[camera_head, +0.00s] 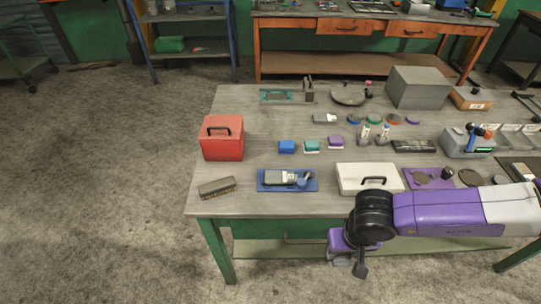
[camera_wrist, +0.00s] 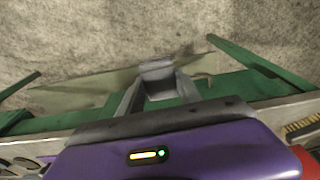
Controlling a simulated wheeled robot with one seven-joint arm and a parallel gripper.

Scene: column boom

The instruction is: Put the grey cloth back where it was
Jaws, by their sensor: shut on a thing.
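My gripper (camera_wrist: 157,82) is shut on a small grey piece, the grey cloth (camera_wrist: 157,68), which shows between the fingertips in the wrist view. Its folds and full shape cannot be made out. In the head view my gripper (camera_head: 360,266) points down, in front of the workbench's (camera_head: 250,204) near edge and below its top. The cloth cannot be told apart from the dark fingers there. No other grey cloth can be made out on the bench.
The bench's near edge holds a brush (camera_head: 217,187), a blue tray (camera_head: 265,186) with a grey device, and a white case (camera_head: 350,179). A red box (camera_head: 222,142) stands behind the brush. A green drawer front (camera_head: 270,228) is under the top. The floor at left is clear.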

